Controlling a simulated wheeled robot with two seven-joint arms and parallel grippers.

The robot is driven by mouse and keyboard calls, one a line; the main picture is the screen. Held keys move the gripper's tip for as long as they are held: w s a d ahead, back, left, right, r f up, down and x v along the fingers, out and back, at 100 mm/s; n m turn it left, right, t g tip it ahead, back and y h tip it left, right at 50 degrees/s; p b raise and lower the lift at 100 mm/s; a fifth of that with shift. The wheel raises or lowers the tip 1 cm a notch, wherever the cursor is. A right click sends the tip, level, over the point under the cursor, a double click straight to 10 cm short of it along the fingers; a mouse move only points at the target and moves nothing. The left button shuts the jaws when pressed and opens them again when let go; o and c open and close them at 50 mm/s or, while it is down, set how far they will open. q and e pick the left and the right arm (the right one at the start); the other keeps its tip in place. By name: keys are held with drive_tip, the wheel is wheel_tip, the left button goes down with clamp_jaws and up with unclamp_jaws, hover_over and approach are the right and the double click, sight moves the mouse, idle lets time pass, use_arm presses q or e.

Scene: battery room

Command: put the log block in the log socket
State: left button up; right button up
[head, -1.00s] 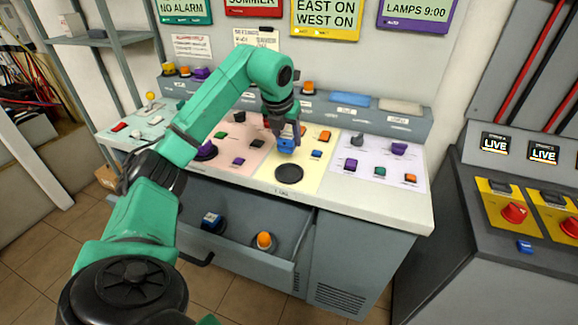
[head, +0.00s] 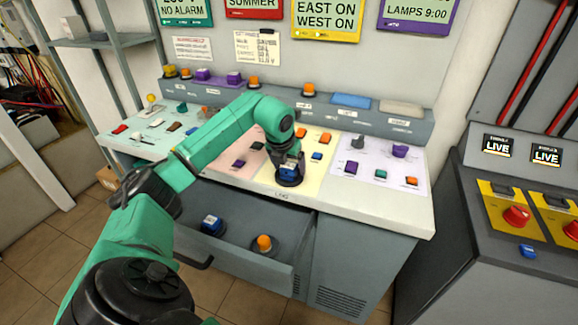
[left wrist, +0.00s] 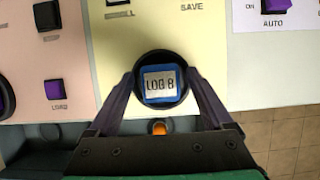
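The log block (left wrist: 159,85) is blue with a pale top label that reads like "LOG B". It stands upright within the round black log socket (left wrist: 160,57) at the front of the yellow panel. The block and the socket's dark rim (head: 289,182) also show in the head view, partly hidden by my gripper. My left gripper (left wrist: 160,80) points down over the socket, one finger on each side of the block. Dark gaps show between fingers and block, so it looks open around it. How deep the block sits cannot be told. My right gripper is not in view.
An open drawer (head: 245,255) below the desk holds a blue block (head: 212,223) and an orange-topped piece (head: 264,242). Coloured switches stand around the socket on the desk (head: 370,205). A raised ledge (head: 390,124) runs behind. A grey cabinet with red knobs (head: 516,216) stands right.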

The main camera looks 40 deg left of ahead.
use_arm(q)
drive_tip(key=v, duration=1.2)
drive_tip(key=shift+b, duration=0.35)
drive_tip(key=shift+w+d+r, duration=0.1)
